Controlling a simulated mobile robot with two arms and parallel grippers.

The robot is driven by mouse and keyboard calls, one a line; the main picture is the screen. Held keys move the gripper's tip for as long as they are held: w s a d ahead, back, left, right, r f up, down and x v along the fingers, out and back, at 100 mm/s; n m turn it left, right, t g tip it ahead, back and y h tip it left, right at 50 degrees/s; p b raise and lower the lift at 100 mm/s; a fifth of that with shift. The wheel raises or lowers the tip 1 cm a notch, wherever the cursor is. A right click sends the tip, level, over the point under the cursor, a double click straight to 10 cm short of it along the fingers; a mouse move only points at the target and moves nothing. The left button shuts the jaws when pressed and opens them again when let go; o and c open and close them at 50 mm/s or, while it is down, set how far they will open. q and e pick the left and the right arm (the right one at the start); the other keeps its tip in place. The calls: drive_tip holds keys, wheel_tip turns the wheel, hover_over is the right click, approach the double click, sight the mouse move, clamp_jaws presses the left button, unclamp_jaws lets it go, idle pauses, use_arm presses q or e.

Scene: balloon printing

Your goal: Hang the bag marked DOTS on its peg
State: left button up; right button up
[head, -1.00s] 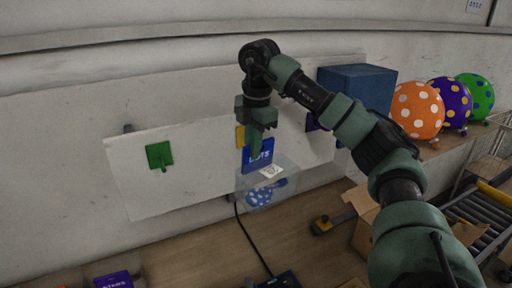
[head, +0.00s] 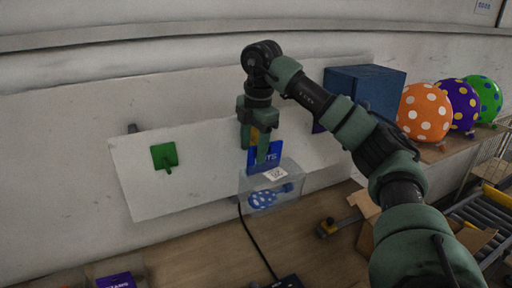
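The bag marked DOTS (head: 265,192) is clear, with a blue header card (head: 274,155) and a blue white-dotted balloon inside. It hangs nearly upright in front of the white board (head: 205,170). My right gripper (head: 254,150) is at the header card, its fingers apart; one finger covers part of the card. Whether a finger touches the card I cannot tell. A yellow plate (head: 254,137) shows between the fingers. The bag's peg is hidden, so its seating cannot be seen. My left gripper is not in view.
A green plate with a peg (head: 164,156) is on the board's left. A blue box (head: 365,88) and dotted balloons (head: 425,113) stand at right. A purple-carded bag (head: 115,281) lies at the lower left. A black cable (head: 255,238) runs below the hanging bag.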

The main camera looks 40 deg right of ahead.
drive_tip(key=shift+s+r, duration=0.1)
drive_tip(key=shift+s, duration=0.2)
drive_tip(key=shift+w, duration=0.1)
idle(0.3)
